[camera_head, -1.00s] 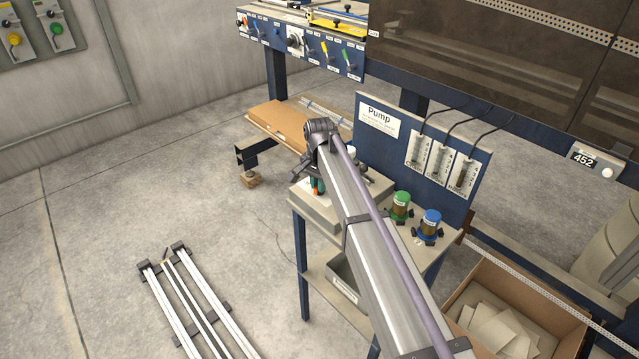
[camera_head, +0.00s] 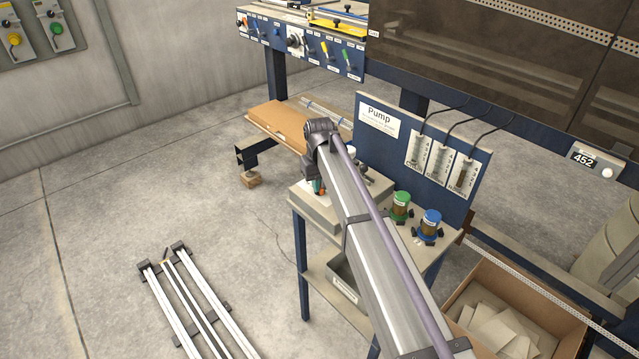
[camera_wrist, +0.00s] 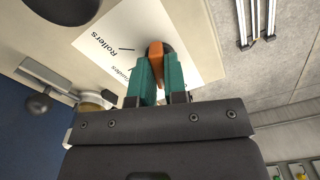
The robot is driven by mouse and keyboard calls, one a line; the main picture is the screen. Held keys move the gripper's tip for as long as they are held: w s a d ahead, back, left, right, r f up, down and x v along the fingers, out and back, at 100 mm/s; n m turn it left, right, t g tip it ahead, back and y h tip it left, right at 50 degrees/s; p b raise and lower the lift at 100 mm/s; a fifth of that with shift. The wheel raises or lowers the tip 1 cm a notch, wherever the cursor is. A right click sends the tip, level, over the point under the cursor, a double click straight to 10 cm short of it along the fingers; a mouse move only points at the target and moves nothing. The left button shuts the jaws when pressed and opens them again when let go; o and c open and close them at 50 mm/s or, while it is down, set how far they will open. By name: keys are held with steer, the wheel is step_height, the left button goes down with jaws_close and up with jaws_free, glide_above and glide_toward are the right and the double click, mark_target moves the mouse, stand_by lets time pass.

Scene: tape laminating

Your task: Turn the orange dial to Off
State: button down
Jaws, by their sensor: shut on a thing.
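The orange dial (camera_wrist: 156,52) shows in the wrist view between the green fingertips of my gripper (camera_wrist: 157,74). The fingers are shut on it. It stands on a white label plate (camera_wrist: 115,48) with the words "Rollers" and "Guides" and short tick marks. No "Off" mark can be read; part of the plate is hidden behind my fingers.
A blue "Pump" panel (camera_head: 371,142) with gauges stands behind the bench. A green-capped jar (camera_head: 401,206) and a blue-capped jar (camera_head: 429,226) stand at the bench's right. In the wrist view a dark round knob (camera_wrist: 38,104) and a brass-coloured part (camera_wrist: 91,103) lie left of my gripper.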

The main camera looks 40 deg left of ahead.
steer(key=shift+n, duration=1.9)
steer(key=c, duration=1.2)
jaws_free()
steer(key=shift+o, duration=0.2)
step_height(320, 180, up, 11)
steer(key=p, duration=1.1)
steer(key=shift+f, duration=0.1)
